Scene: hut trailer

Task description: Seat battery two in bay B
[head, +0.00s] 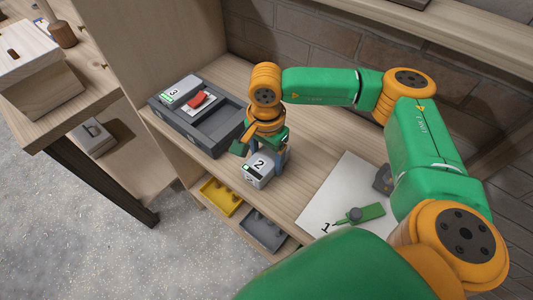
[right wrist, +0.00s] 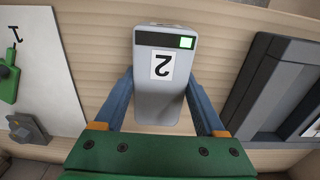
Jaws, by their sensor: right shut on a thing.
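Battery two (head: 257,170) is a light grey block with a "2" label and a small green light; it also shows in the right wrist view (right wrist: 145,106). My right gripper (head: 266,156) is shut on it, with a blue finger at each side. The battery is near the shelf's front edge; I cannot tell whether it touches the shelf. The dark grey dock (head: 158,112) lies to its left, with an open bay (head: 218,127) on the dock's right side. Battery three (head: 180,91) sits at the dock's left end. Bay letters are not readable. My left gripper is not in view.
A red object (head: 196,101) lies on the dock beside battery three. A white sheet marked "1" (head: 330,195) with a green-handled item (head: 362,214) lies to the right. Yellow (head: 221,196) and grey (head: 263,231) trays are below the shelf. A brick wall stands behind.

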